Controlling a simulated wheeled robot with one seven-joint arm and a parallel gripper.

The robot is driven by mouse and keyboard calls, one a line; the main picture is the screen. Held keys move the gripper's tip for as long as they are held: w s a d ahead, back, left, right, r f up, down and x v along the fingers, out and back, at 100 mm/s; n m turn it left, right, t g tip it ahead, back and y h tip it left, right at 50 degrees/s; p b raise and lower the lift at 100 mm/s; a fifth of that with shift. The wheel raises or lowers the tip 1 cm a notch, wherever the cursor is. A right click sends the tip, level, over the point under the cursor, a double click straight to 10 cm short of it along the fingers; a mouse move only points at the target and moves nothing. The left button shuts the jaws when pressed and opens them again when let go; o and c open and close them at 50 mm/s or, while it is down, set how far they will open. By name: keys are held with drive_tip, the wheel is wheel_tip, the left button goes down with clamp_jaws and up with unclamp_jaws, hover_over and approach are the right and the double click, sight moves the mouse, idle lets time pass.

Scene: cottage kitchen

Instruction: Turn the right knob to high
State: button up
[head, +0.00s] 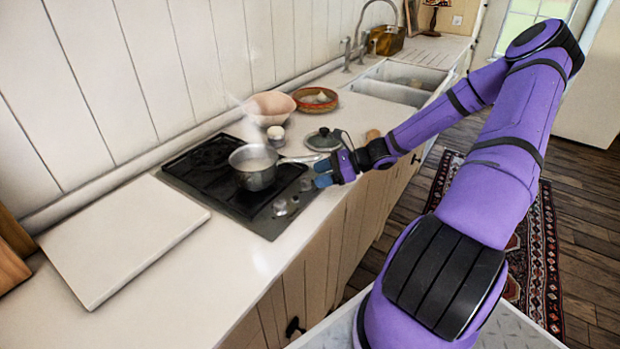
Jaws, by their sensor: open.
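The black and steel cooktop (187,166) is set into the white counter. My gripper (318,174), with blue fingertips, is open and empty. It appears just above the right end of the cooktop, up and to the right of the knobs in the picture. I cannot tell whether it touches anything.
A steel saucepan (254,172) stands on the cooktop, its handle reaching toward my gripper. A dark pot lid (324,139), a pinkish bowl (270,106) and a brown bowl (315,99) are behind. A white board (125,235) lies left. The front counter is clear.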

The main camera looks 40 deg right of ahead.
sight(308, 178)
drive_tip(key=shift+x, duration=1.9)
drive_tip(key=c, duration=0.9)
